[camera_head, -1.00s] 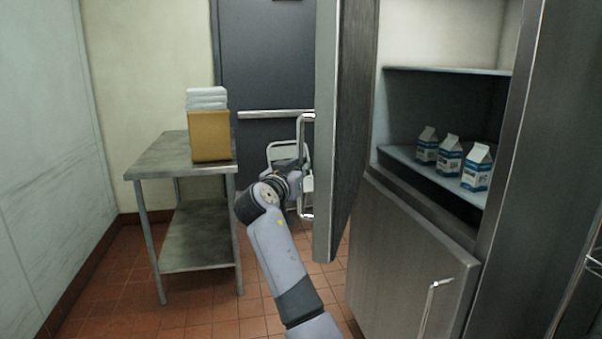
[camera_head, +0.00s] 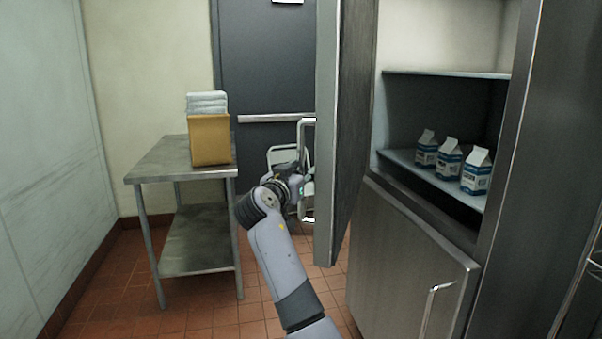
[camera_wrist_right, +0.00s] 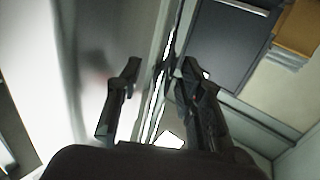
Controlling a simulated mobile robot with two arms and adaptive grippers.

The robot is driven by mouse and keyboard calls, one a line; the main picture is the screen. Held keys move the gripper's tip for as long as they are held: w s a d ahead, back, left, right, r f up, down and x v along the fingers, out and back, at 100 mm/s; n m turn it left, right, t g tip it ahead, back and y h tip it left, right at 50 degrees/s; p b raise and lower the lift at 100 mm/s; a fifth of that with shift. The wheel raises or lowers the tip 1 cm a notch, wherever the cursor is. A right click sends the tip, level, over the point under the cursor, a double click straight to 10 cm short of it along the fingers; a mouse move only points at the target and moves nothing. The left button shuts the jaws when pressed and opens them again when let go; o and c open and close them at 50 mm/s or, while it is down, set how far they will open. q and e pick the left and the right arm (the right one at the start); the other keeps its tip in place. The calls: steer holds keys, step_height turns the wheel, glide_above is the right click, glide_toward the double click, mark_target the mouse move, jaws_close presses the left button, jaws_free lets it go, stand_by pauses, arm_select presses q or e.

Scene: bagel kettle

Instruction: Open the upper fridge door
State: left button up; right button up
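The upper fridge door (camera_head: 345,130) stands swung wide open, seen nearly edge-on in the head view. Its long metal handle (camera_head: 303,140) is on the face turned to the left. My right gripper (camera_head: 303,182) is at the lower part of this handle. In the right wrist view my right gripper (camera_wrist_right: 160,75) has its fingers spread apart, one beside the pale door face. The bright handle bar (camera_wrist_right: 152,115) runs between the fingers; I cannot tell whether they touch it. My left gripper is not in view.
Several milk cartons (camera_head: 449,160) stand on a shelf inside the open upper compartment. The lower fridge door (camera_head: 400,260) is shut. A steel table (camera_head: 150,165) with a brown box (camera_head: 209,140) stands left. Tiled floor (camera_head: 215,318) is free in front.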

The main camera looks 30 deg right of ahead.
steer(key=v, duration=1.2)
